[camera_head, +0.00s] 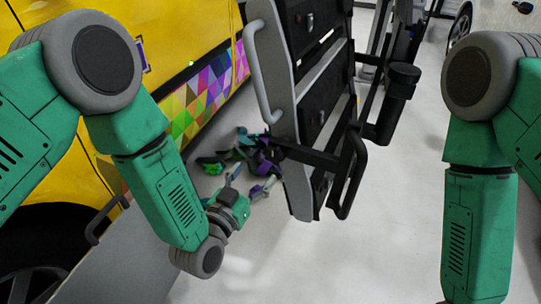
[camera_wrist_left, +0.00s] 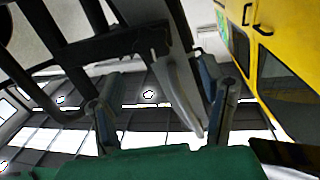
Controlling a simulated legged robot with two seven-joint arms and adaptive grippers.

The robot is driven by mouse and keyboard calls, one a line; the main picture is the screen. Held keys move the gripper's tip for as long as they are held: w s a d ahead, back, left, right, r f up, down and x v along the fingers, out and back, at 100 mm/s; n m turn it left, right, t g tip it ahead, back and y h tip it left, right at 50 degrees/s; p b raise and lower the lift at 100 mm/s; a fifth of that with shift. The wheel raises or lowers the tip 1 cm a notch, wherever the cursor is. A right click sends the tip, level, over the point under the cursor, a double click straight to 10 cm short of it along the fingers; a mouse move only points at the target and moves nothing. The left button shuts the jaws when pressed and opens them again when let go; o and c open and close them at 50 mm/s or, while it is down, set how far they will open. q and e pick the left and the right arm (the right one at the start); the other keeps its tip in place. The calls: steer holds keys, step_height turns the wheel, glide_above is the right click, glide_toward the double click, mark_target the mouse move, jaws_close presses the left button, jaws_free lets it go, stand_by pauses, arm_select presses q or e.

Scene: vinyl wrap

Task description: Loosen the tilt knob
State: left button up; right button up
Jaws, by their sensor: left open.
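My left gripper (camera_head: 254,177) is open and empty, low beside the left lower edge of a tilted panel rack (camera_head: 301,150). In the left wrist view my left gripper (camera_wrist_left: 157,88) has its two fingers spread apart, with the rack's grey edge and dark bars behind them. No part is clearly recognisable as the tilt knob. A black cylindrical piece (camera_head: 403,78) sits on the rack's right side; I cannot tell whether it is the knob. My right gripper is out of view; only my right arm shows.
A yellow van (camera_head: 180,40) with a colourful triangle pattern stands at the left. Crumpled dark coloured material (camera_head: 240,150) lies on the floor behind my left gripper. A black loop handle (camera_head: 350,180) sticks out from the rack. The pale floor (camera_head: 390,240) is clear between my arms.

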mark_target(274, 157)
arm_select(q)
steer(key=w+d, duration=0.2)
steer(key=w, duration=0.1)
steer(key=w+d+b, duration=0.1)
steer(key=w+d, duration=0.2)
steer(key=shift+d+b, duration=0.1)
steer(key=shift+b, duration=0.2)
steer(key=shift+w, duration=0.4)
steer(key=shift+w+a, duration=0.2)
steer(key=shift+w, duration=0.1)
steer(key=shift+w+a, duration=0.15)
steer(key=shift+a, duration=0.2)
steer(key=shift+d, duration=0.7)
steer(key=c, duration=1.2)
steer(key=shift+o, duration=0.2)
steer(key=shift+a, duration=0.1)
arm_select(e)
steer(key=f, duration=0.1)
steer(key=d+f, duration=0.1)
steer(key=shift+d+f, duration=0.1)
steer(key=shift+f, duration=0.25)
